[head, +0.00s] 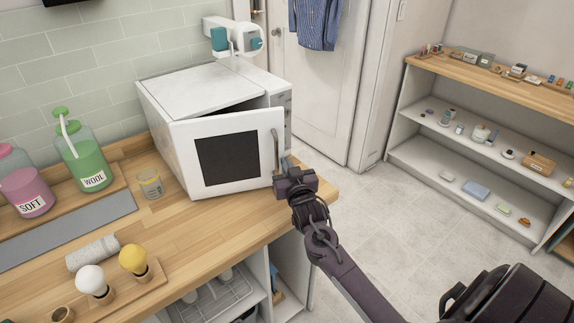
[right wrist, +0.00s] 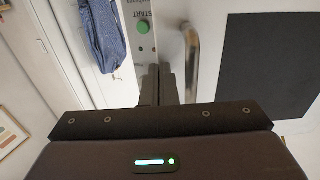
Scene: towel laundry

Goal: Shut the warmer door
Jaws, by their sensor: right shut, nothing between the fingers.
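The white warmer (head: 200,88) stands on the wooden counter. Its door (head: 183,155), with a dark window, is ajar; a dark gap shows behind its top edge. A metal handle (head: 275,148) is on the door's right side and also shows in the right wrist view (right wrist: 191,58). My right gripper (head: 284,168) is shut and empty at the door's right edge, just beside the lower end of the handle. In the right wrist view its fingers (right wrist: 160,80) point toward the panel with the green START button (right wrist: 143,27). Contact with the door is unclear. My left gripper is out of view.
A small cup (head: 150,184), a green WOOL bottle (head: 88,165) and a pink SOFT bottle (head: 25,190) stand left of the warmer. A rolled towel (head: 93,253) and two bulb-topped items are at the front. A shelf unit (head: 420,130) stands right, across open floor.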

